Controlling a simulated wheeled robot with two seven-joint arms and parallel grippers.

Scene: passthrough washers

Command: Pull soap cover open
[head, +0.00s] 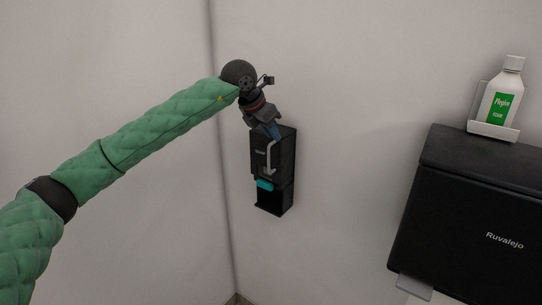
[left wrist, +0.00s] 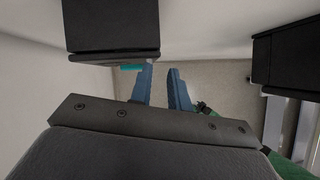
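The soap dispenser (head: 286,158) is a black box on the wall, with a pale handle (head: 269,158) on its front and a teal piece (head: 265,184) below. My left gripper (head: 273,132) is at the dispenser's top front edge, blue fingers pointing down. In the left wrist view its fingers (left wrist: 160,68) are apart with nothing between them. The dispenser's dark body (left wrist: 110,28) is at the upper left there, beside the fingers, with a bit of teal (left wrist: 131,67) under it. I cannot tell whether the fingers touch the cover. My right gripper is not in view.
A large black washer unit marked Ruvalejo (head: 470,215) is on the right. A white bottle with a green label (head: 501,96) stands in a white holder (head: 492,131) above it. The wall between dispenser and unit is bare. A wall corner runs just left of the dispenser.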

